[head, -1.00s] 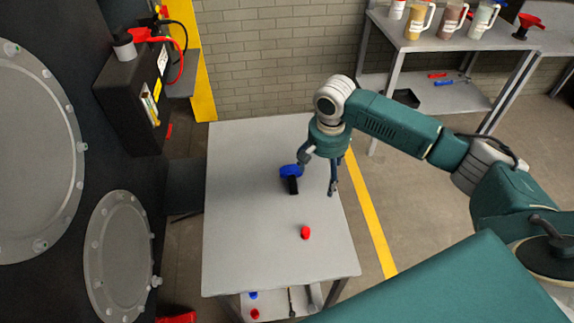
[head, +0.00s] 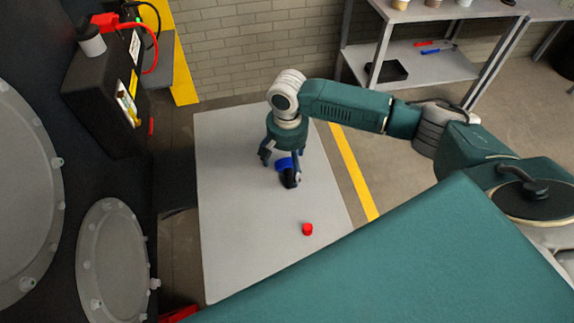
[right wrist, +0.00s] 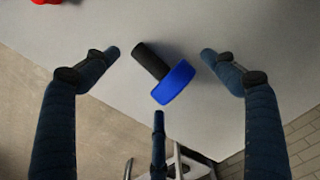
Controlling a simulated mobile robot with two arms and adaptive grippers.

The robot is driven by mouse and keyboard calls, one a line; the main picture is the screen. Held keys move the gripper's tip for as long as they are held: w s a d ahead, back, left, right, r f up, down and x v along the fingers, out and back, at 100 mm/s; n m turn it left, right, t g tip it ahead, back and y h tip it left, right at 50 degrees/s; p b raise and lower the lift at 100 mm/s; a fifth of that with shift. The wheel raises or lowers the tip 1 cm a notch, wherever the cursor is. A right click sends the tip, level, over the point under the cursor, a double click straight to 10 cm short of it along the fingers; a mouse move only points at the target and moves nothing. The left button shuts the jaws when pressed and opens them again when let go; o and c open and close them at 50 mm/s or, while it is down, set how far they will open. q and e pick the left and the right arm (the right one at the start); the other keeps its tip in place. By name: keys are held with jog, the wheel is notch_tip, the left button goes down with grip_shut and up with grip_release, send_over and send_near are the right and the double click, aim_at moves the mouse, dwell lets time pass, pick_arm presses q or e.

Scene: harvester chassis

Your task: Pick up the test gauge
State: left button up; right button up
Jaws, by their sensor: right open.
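The test gauge appears to be the blue disc with a black stem (head: 284,165) on the grey table, partly hidden by my right gripper's fingers in the head view. My right gripper (head: 281,172) is open above and around it. In the right wrist view the gauge (right wrist: 174,83) lies between the spread fingers of the gripper (right wrist: 160,54), its black stem pointing to the upper left. The two upper fingers are apart on either side of it, and a third finger is below the blue disc. My left gripper is not in view.
A small red part (head: 308,229) lies nearer on the grey table (head: 235,235). A dark panel with round covers (head: 112,260) and a black box (head: 105,90) stand at the left. A shelf (head: 430,65) with tools stands at the back right.

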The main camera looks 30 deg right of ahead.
aim_at(289, 171)
jog(key=f, duration=0.3)
jog(key=shift+s+d+f, duration=0.1)
jog(key=shift+d+f, duration=0.05)
jog(key=shift+d, duration=0.05)
jog(key=shift+f, duration=0.15)
jog(key=c, duration=1.2)
jog(key=shift+c, duration=1.4)
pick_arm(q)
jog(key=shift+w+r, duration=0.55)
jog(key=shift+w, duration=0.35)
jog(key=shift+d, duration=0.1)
